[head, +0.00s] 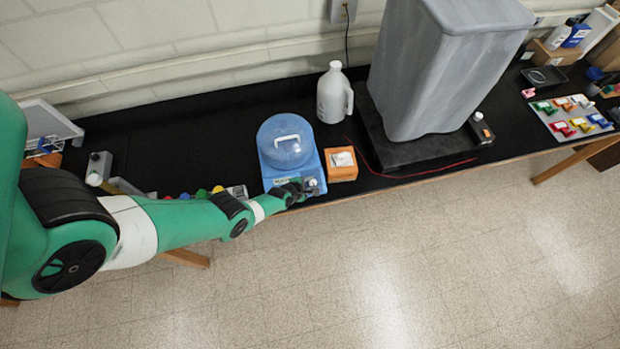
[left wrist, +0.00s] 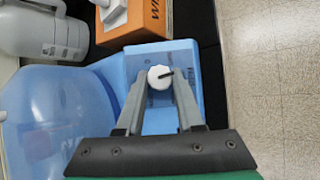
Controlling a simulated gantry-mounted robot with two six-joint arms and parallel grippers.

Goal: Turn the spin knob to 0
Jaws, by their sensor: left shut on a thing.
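The blue machine with a clear domed lid (head: 284,143) stands on the black bench near its front edge. Its white spin knob (left wrist: 159,77) sits on the front panel (left wrist: 190,62), with a dark pointer mark toward the right of the left wrist view. My left gripper (left wrist: 160,80) is shut on the knob, one finger on each side. In the head view the left gripper (head: 302,188) is at the machine's front right corner and partly covers the panel. The panel's scale is too small to read. My right gripper is not in view.
An orange box (head: 342,172) stands close to the right of the machine. A white jug (head: 333,95) is behind it, and a large grey covered object (head: 440,70) is farther right. Small coloured items lie left of the machine, partly behind my arm.

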